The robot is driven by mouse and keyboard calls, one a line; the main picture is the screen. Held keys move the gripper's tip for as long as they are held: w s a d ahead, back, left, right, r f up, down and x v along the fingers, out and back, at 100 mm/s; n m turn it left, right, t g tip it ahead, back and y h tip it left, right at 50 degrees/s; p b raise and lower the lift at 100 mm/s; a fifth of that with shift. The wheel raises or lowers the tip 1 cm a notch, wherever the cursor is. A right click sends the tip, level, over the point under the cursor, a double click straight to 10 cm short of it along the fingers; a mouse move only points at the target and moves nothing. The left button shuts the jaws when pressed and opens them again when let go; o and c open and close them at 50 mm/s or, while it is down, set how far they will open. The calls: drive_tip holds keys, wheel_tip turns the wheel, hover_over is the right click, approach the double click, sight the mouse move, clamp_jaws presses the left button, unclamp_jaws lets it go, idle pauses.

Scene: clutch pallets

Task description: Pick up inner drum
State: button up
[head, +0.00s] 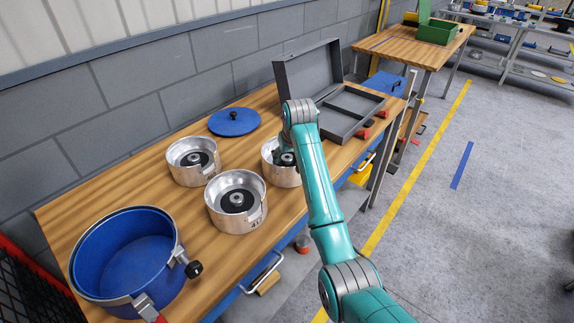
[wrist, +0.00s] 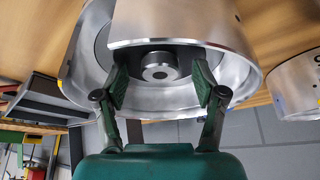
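Three silver drums with dark hubs stand on the wooden bench: the rear left drum (head: 187,176), the front drum (head: 222,211), and the right drum (head: 283,178), which my arm partly covers. I cannot tell which one the task calls the inner drum. My gripper (head: 285,157) is at the right drum, its fingers mostly hidden in the head view. In the wrist view my gripper (wrist: 160,74) has its two green fingers apart, reaching inside the drum (wrist: 247,72) on either side of the round hub (wrist: 160,72). Gaps appear between the fingers and the hub; contact is unclear.
A blue lid (head: 234,122) lies behind the drums. A large blue pot (head: 120,255) stands at the bench's near left end. An open grey case (head: 345,118) lies right of my gripper. A grey block wall (head: 130,85) runs behind the bench.

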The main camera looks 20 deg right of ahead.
clamp_jaws()
drive_tip(key=shift+w+r, duration=0.1)
drive_tip(key=shift+r, duration=0.1)
